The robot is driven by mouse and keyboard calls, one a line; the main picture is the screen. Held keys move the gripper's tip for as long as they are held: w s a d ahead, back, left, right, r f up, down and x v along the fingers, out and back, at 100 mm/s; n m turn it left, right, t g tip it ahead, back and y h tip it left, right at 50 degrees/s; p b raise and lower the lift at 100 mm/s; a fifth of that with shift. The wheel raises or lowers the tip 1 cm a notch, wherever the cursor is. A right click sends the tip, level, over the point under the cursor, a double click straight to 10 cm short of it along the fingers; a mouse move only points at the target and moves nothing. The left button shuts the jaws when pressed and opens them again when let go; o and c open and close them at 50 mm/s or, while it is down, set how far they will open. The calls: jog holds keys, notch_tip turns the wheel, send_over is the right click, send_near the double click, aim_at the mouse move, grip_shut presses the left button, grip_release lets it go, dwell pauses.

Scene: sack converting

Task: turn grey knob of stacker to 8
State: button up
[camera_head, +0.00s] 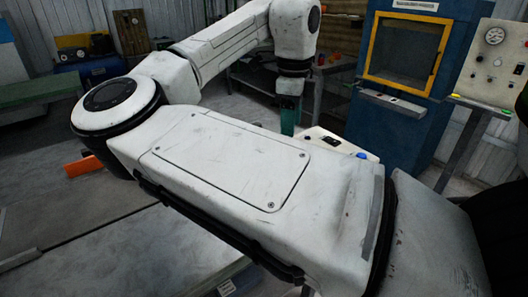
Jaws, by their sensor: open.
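My gripper (290,116) hangs down from my wrist in the upper middle, seen as a teal-green body. It is open; its fingertips are hard to make out, and my own forearm cuts off the view below. Just right of it is a cream sloped control panel (345,146) with a black switch (332,141) and a blue button (361,155). My arm hides much of this panel. I cannot make out a grey knob or a number scale on it, nor tell whether this panel belongs to the stacker.
A blue cabinet (390,125) with a yellow-framed window (405,48) stands behind. A second panel (490,65) with a gauge and small controls is at the right edge. A metal bench (262,92) with small items stands behind my gripper. Open floor shows at upper left of centre.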

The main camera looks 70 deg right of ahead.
jog(key=f, duration=1)
jog(key=shift+w+d+f, duration=0.2)
jog(key=shift+w+f, duration=0.05)
jog(key=shift+f, duration=0.15)
grip_shut()
